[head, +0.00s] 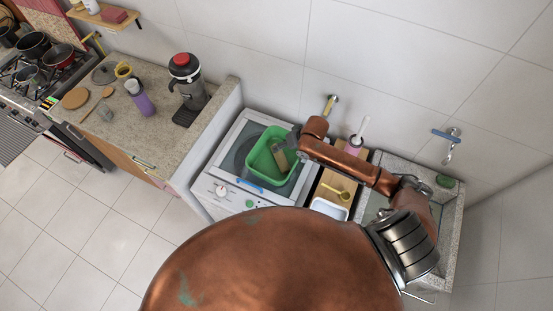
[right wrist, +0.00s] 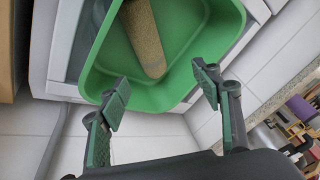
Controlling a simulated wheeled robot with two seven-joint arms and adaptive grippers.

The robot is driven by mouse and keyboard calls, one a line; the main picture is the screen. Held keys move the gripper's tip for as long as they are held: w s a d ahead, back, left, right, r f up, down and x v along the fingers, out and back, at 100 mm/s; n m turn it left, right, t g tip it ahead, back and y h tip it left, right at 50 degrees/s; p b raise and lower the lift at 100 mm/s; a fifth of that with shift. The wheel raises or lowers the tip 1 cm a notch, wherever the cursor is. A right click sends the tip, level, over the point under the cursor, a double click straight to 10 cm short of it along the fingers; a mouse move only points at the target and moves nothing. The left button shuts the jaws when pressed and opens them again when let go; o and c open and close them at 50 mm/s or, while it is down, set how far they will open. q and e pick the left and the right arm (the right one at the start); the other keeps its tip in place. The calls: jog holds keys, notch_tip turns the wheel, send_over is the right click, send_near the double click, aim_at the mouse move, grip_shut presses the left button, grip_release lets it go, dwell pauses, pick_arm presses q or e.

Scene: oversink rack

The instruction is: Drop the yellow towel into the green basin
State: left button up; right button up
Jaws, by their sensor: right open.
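The green basin (head: 254,161) stands on top of the white washing machine. The yellow towel (head: 281,158), a brownish-yellow roll, is inside the basin, towards its right side. In the right wrist view the towel (right wrist: 146,38) lies within the green basin (right wrist: 195,45), clear of my fingers; its far end is cut off by the frame. My right gripper (head: 291,143) is over the right rim of the basin. In the right wrist view my right gripper (right wrist: 163,82) has its green-padded fingers spread apart with nothing between them. My left gripper is not in view.
The washing machine (head: 218,171) stands beside a stone counter (head: 140,76) with a coffee maker (head: 188,88) and purple bottle (head: 141,99). Right of the basin are a wooden board (head: 319,192), a white tray (head: 328,208) and a stone sink (head: 449,215). A wall runs behind.

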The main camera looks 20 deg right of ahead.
jog(key=v, duration=0.6)
jog(key=shift+s+r, duration=0.2)
jog(key=shift+r, duration=0.15)
